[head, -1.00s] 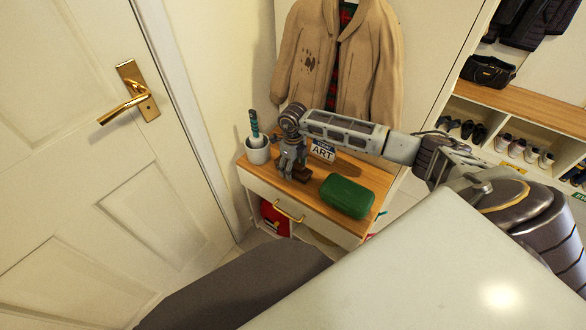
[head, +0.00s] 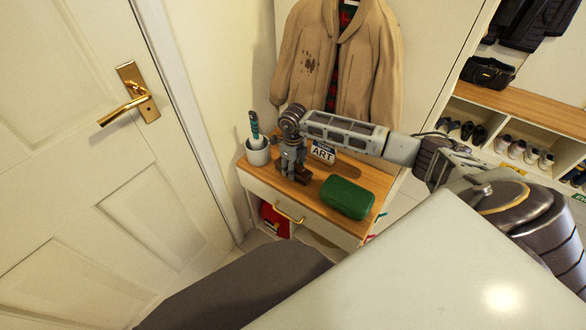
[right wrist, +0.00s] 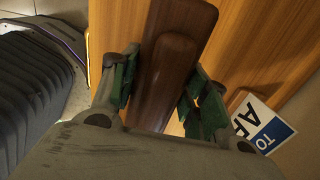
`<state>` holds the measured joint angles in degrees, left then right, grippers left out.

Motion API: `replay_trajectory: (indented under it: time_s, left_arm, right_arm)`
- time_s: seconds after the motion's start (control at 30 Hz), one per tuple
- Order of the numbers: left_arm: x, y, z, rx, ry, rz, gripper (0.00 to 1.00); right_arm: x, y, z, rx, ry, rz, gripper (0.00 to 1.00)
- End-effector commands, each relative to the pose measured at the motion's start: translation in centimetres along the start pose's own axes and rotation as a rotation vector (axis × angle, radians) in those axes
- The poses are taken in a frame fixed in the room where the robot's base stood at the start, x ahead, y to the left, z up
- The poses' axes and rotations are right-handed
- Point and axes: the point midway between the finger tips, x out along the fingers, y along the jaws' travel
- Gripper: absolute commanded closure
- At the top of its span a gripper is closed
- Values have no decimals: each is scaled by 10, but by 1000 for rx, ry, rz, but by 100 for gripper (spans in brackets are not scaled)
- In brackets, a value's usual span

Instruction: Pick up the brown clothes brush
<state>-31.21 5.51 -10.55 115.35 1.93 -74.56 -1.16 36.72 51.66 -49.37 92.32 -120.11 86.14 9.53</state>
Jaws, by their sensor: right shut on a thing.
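The brown clothes brush (head: 303,175) is on the wooden top of a small cabinet, mostly hidden by my right gripper in the head view. In the right wrist view the dark wooden brush (right wrist: 166,75) runs lengthwise between the green-padded fingers. My right gripper (head: 291,174) points down and is shut on the brush; its fingers (right wrist: 160,92) stand on both sides of it. I cannot see a clear gap under the brush. My left gripper is not in view.
A tan jacket (head: 338,60) hangs behind. A door (head: 75,200) is at left.

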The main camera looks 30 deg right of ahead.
Motion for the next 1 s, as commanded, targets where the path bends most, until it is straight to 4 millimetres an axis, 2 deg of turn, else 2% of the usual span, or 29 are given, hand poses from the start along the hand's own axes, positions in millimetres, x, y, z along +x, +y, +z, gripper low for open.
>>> replay_trajectory:
  time_s: [0.17, 0.33, 0.7, 1.0]
  left_arm:
    - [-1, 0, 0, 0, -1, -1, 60]
    - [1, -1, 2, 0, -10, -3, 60]
    - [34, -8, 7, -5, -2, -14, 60]
    - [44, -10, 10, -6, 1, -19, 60]
  right_arm:
    - [-11, 0, 0, 0, -2, -1, 82]
    - [-30, -1, 1, -1, -4, -2, 82]
    - [-83, 0, 1, 0, -2, 0, 82]
    - [-100, 0, 0, -1, -1, 0, 82]
